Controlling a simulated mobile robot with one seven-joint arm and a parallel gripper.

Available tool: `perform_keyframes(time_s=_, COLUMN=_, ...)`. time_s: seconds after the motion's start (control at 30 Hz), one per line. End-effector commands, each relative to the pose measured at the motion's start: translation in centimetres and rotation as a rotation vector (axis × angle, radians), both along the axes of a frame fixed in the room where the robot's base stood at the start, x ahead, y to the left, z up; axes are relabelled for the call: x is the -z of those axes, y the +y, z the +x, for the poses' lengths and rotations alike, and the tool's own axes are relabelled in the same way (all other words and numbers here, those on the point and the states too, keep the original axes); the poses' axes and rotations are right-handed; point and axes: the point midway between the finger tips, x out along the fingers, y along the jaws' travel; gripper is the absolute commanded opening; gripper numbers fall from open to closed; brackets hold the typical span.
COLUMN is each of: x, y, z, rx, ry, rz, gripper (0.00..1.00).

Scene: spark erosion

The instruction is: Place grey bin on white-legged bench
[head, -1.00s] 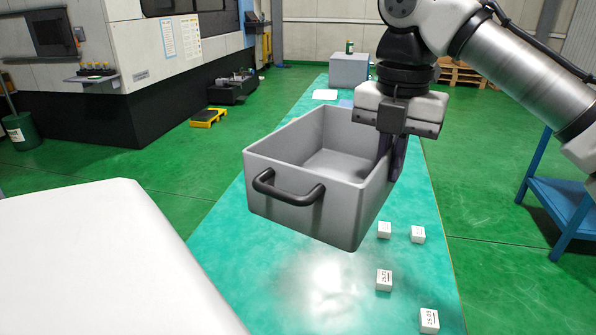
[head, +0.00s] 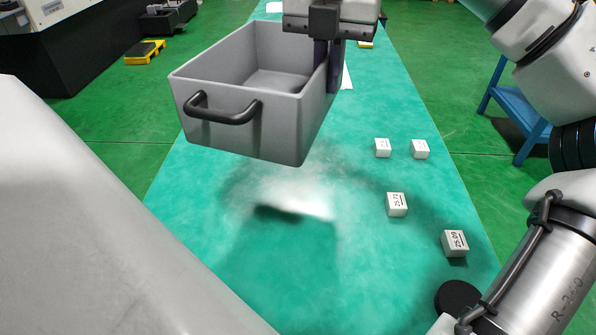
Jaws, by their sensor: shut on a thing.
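The grey bin (head: 235,125) is an open box with a black handle on its near side. My gripper (head: 328,82) is shut on the bin's right wall and holds it upright. The bin hangs above a long bench with a green top (head: 390,270), and a dark shadow lies on the top below it. The bench's legs are out of view, so I cannot tell their colour. The bin hides part of the far bench top.
Several small white numbered blocks stand on the bench's right half, including a near one (head: 455,243). A black round thing (head: 458,298) is at the near right. The bench middle is clear. A blue table (head: 520,115) stands at right, and a yellow item (head: 145,52) lies on the floor.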

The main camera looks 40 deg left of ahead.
Motion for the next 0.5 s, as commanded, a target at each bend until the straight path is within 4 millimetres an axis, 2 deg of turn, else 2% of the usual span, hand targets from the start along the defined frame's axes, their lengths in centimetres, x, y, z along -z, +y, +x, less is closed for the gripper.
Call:
perform_keyframes(time_s=0.17, x=2.2, y=0.0, z=0.0, rx=-0.001, ry=0.003, rz=0.002, gripper=0.00)
perform_keyframes(time_s=0.5, x=10.5, y=0.0, z=0.0, rx=-0.002, ry=0.003, rz=0.003, gripper=0.00)
